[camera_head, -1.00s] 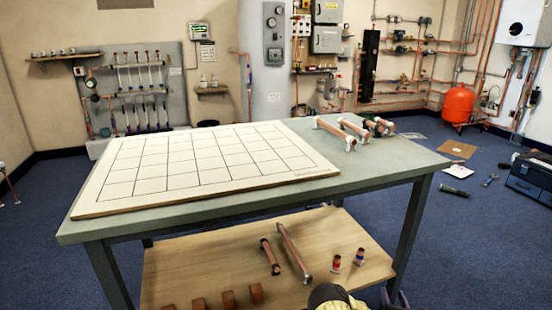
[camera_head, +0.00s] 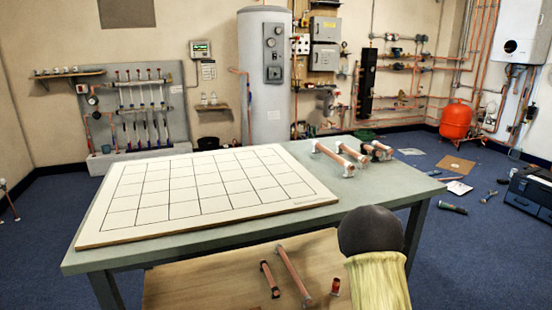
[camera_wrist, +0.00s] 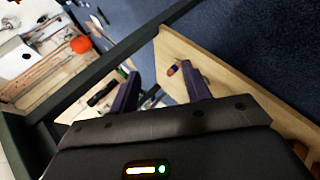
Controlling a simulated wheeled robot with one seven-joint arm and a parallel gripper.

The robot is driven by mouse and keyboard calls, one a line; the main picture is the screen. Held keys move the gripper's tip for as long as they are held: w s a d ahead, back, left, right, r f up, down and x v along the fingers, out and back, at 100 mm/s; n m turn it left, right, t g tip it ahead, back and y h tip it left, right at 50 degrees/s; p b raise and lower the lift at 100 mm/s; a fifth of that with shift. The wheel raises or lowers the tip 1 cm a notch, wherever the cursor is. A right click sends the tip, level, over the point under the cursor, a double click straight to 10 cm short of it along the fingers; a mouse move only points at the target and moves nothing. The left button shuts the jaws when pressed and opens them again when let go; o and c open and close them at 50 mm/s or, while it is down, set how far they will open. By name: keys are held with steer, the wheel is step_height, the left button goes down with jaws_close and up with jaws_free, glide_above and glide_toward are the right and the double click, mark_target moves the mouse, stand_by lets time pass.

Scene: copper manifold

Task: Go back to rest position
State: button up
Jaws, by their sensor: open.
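My gripper (camera_wrist: 160,74) shows in the wrist view with its two dark fingers spread apart and nothing between them. Behind the fingers lies the wooden lower shelf (camera_wrist: 225,80) of the workbench. In the head view, my arm shows at the lower right, in front of the shelf and the bench's right part. The gripper's fingers cannot be made out there.
The workbench (camera_head: 380,195) carries a white gridded board (camera_head: 190,190) and several copper pipe pieces (camera_head: 335,156). Copper pipes (camera_head: 293,275) also lie on the lower shelf. A dark bench bar (camera_wrist: 75,85) runs close to my gripper. A toolbox (camera_head: 530,190) stands on the floor at right.

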steer(key=s+a+r+m+g+y+p, duration=0.2)
steer(key=s+a+r+m+g+y, duration=0.15)
steer(key=s+a+r, duration=0.55)
steer(key=s+a+r+m+g+y+p, duration=0.2)
steer(key=s+a+r+m, duration=0.3)
steer(key=s+a+r, duration=0.55)
steer(key=w+r+p+v, duration=0.1)
steer(key=w+p+v, duration=0.2)
steer(key=p+v, duration=1.4)
steer(key=w+d+p+v, duration=0.1)
steer(key=w+p+v, duration=0.3)
steer(key=p+v, duration=1.3)
steer(key=r+p, duration=0.1)
steer(key=p, duration=0.2)
steer(key=shift+r+p, duration=0.25)
steer(key=shift+p, duration=0.15)
steer(key=shift+s, duration=0.15)
